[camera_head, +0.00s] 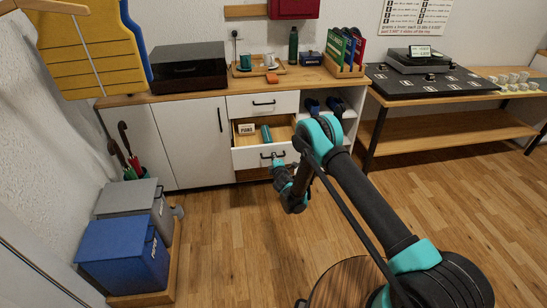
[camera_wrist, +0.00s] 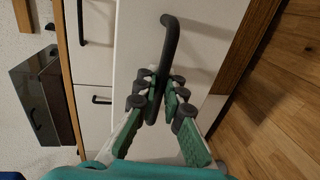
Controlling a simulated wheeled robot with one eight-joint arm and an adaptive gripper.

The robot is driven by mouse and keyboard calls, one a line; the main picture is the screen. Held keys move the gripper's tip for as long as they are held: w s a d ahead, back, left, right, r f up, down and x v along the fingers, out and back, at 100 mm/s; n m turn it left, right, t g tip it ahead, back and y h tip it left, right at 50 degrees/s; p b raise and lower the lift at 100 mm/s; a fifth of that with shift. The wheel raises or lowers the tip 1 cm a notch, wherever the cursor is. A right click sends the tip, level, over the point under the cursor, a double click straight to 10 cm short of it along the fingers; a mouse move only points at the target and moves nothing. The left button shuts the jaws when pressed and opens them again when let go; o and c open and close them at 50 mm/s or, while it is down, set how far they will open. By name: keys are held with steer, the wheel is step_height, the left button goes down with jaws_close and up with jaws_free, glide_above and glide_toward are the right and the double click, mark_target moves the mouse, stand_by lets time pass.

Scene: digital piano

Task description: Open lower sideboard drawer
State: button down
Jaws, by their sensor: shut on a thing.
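The lower sideboard drawer (camera_head: 250,160) stands pulled out in the head view, with its wooden inside showing. A small labelled box (camera_head: 246,129) and a teal cylinder (camera_head: 266,133) lie in it. My gripper (camera_head: 279,163) is at the drawer's front. In the wrist view, my gripper (camera_wrist: 164,95) is shut on the black bar handle (camera_wrist: 169,42), near one end of it. The white drawer front (camera_wrist: 205,45) lies just behind the fingers. The part of the handle between the fingers is partly hidden.
The upper drawer (camera_head: 262,105) is shut above it. A white cupboard door (camera_head: 190,140) is at the left, and an open shelf with dark shoes (camera_head: 312,105) is at the right. Blue (camera_head: 125,255) and grey bins stand at the lower left. The wooden floor (camera_head: 225,235) in front is clear.

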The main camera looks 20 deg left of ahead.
steer(key=c, duration=1.9)
jaws_free()
